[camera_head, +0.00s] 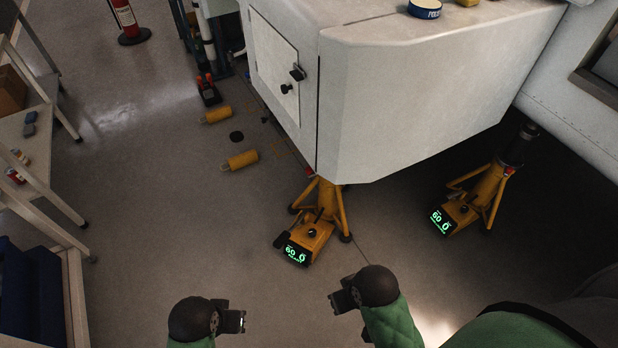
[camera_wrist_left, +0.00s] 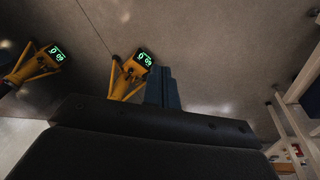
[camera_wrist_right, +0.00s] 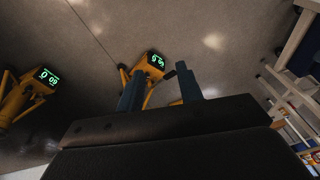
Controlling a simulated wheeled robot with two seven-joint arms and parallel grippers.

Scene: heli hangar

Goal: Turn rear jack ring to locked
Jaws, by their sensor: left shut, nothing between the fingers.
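Two yellow tripod jacks stand on the floor under the white fuselage. The nearer jack (camera_head: 326,205) has a box with a green-lit display and a black knob; the other jack (camera_head: 490,187) stands to its right. Which one is the rear jack, and the state of any ring, I cannot tell. My left gripper (camera_head: 241,322) is shut and empty, low in front of the nearer jack and apart from it; its fingers are together in the left wrist view (camera_wrist_left: 166,86). My right gripper (camera_head: 333,302) is open and empty, also apart from the jack; its fingers are spread in the right wrist view (camera_wrist_right: 158,88).
The white fuselage (camera_head: 420,95) overhangs the nearer jack. Two yellow cylinders (camera_head: 240,160) lie on the floor at left of it. The floor before the nearer jack is clear.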

